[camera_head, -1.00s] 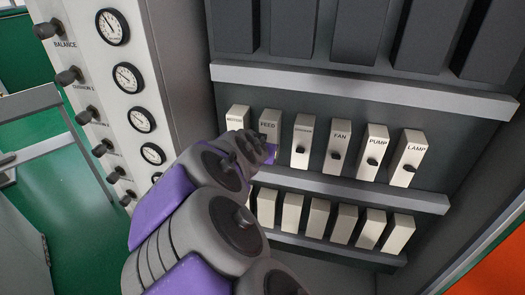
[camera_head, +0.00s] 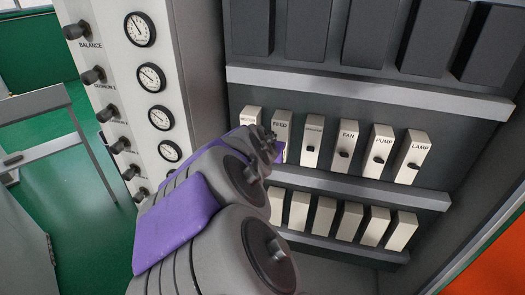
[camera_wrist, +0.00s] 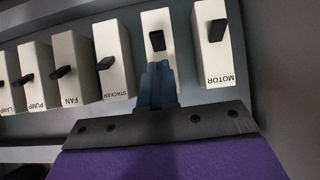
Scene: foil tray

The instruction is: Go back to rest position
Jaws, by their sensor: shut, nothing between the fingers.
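My gripper (camera_wrist: 157,85) shows in the wrist view with its two blue-grey fingers together and nothing between them. It is in front of the cream switch block (camera_wrist: 159,25) between the STACKER block (camera_wrist: 114,58) and the MOTOR block (camera_wrist: 214,50). The fingers cover the lower part of that block, and I cannot tell whether they touch it. Its black lever (camera_wrist: 157,40) shows just above the fingertips. In the head view my arm reaches up to the FEED block (camera_head: 281,126) and hides its lower part. The fingers are not clear there.
More blocks, FAN (camera_head: 347,136), PUMP (camera_head: 381,143) and LAMP (camera_head: 414,149), stand to the right. A grey ledge (camera_head: 370,182) runs below, above another row of cream blocks. A gauge panel (camera_head: 185,100) stands at the left. Open green floor (camera_head: 85,225) lies farther left.

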